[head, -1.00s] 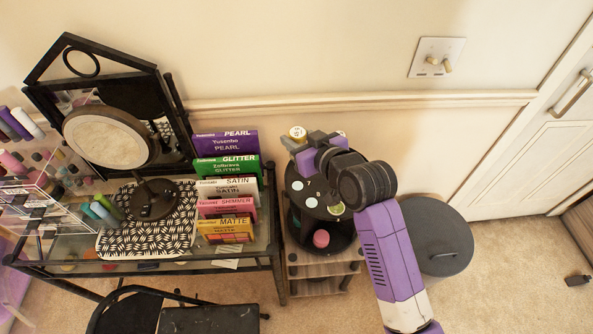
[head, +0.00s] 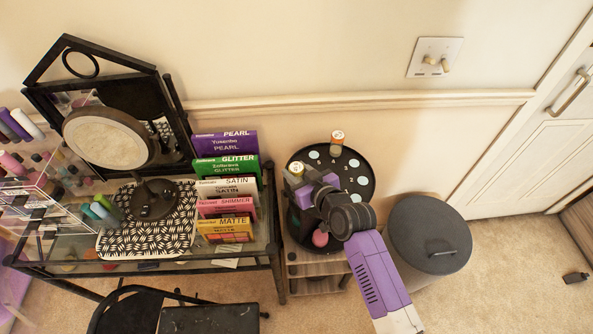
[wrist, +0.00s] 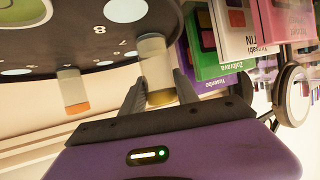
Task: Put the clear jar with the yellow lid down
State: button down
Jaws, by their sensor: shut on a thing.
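The clear jar with the yellow lid (head: 296,169) is between the fingers of my gripper (head: 299,182), over the left part of a round black tray (head: 362,168). The wrist view shows the jar (wrist: 155,62) upside down in the picture, its yellow lid (wrist: 162,98) toward my palm. My gripper (wrist: 158,84) is shut on it. The jar's base end is close to the tray's surface (wrist: 60,35); I cannot tell if it touches. The tray has pale numbered circles.
An orange-lidded jar (head: 337,143) stands on the tray's far side. Upright colour boxes (head: 226,190) stand close to the left on the glass table. A pink item (head: 320,238) sits lower, near my wrist. A dark lidded bin (head: 430,235) is at the right.

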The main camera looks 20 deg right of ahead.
jog(key=shift+f, duration=0.1)
jog(key=c, duration=1.4)
grip_release()
jog(key=shift+f, duration=0.1)
jog(key=o, duration=0.5)
jog(key=shift+r, duration=0.3)
jog(key=shift+s, duration=0.25)
jog(key=b+v, duration=0.2)
jog(key=v, duration=0.9)
jog(key=shift+s, duration=0.25)
